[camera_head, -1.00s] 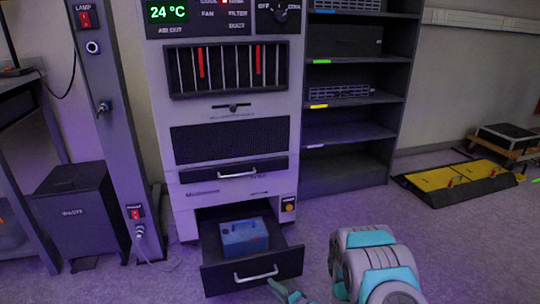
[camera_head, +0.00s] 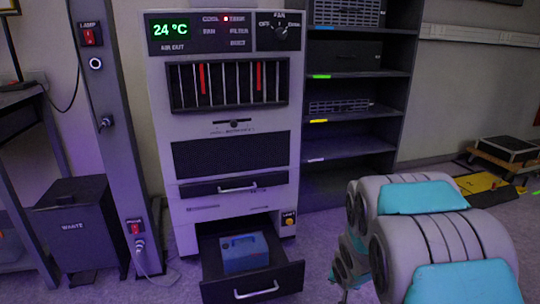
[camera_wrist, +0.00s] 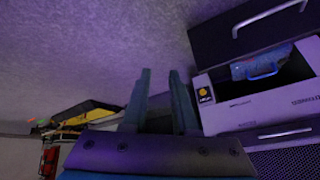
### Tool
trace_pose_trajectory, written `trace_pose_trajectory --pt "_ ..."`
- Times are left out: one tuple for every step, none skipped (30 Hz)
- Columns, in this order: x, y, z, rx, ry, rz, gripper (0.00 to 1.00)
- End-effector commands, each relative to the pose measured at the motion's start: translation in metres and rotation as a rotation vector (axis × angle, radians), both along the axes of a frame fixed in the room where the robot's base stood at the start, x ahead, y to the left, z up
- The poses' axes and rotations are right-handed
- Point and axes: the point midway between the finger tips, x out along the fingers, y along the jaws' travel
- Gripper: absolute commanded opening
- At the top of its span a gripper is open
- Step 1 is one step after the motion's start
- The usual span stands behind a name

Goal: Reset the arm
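My arm (camera_head: 425,240) is folded up at the lower right of the head view, and its gripper does not show there. In the wrist view my gripper (camera_wrist: 160,73) has its two fingers apart, with only bare floor seen between them. It is open and empty. The grey cabinet's bottom drawer (camera_head: 252,286) is pulled out. A blue box (camera_head: 243,253) sits in it, apart from my gripper. In the wrist view the open drawer (camera_wrist: 250,30) and the blue box (camera_wrist: 255,67) are at the upper right.
The cabinet (camera_head: 231,150) stands at the centre. A dark shelf (camera_head: 350,142) stands to its right, a waste bin (camera_head: 78,225) and a post (camera_head: 105,130) to its left. A yellow floor mat (camera_head: 482,183) lies at the far right.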

Motion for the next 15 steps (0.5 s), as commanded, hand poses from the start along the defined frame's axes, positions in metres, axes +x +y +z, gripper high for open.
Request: trace_pose_trajectory --pt "-0.011 -0.003 0.016 -0.025 0.020 0.002 0.27" --pt "-0.020 -0.006 0.022 -0.040 0.044 0.003 0.27" --pt "-0.032 -0.008 0.031 -0.057 0.070 0.006 0.27" --pt "-0.042 -0.010 0.037 -0.069 0.094 0.008 0.27" --pt "-0.051 -0.011 0.043 -0.079 0.114 0.011 0.27" --pt "-0.065 -0.012 0.051 -0.092 0.147 0.016 0.27" --pt "-0.075 -0.012 0.058 -0.100 0.168 0.020 0.27" --pt "-0.086 -0.012 0.063 -0.106 0.193 0.024 0.27" --pt "-0.101 -0.012 0.070 -0.113 0.225 0.032 0.27" --pt "-0.112 -0.011 0.076 -0.117 0.246 0.040 0.27" --pt "-0.123 -0.010 0.082 -0.120 0.270 0.048 0.27" --pt "-0.139 -0.009 0.088 -0.123 0.303 0.060 0.27" --pt "-0.151 -0.007 0.094 -0.123 0.327 0.069 0.27" --pt "-0.163 -0.005 0.099 -0.123 0.348 0.079 0.27" --pt "-0.180 -0.002 0.105 -0.121 0.384 0.095 0.27"
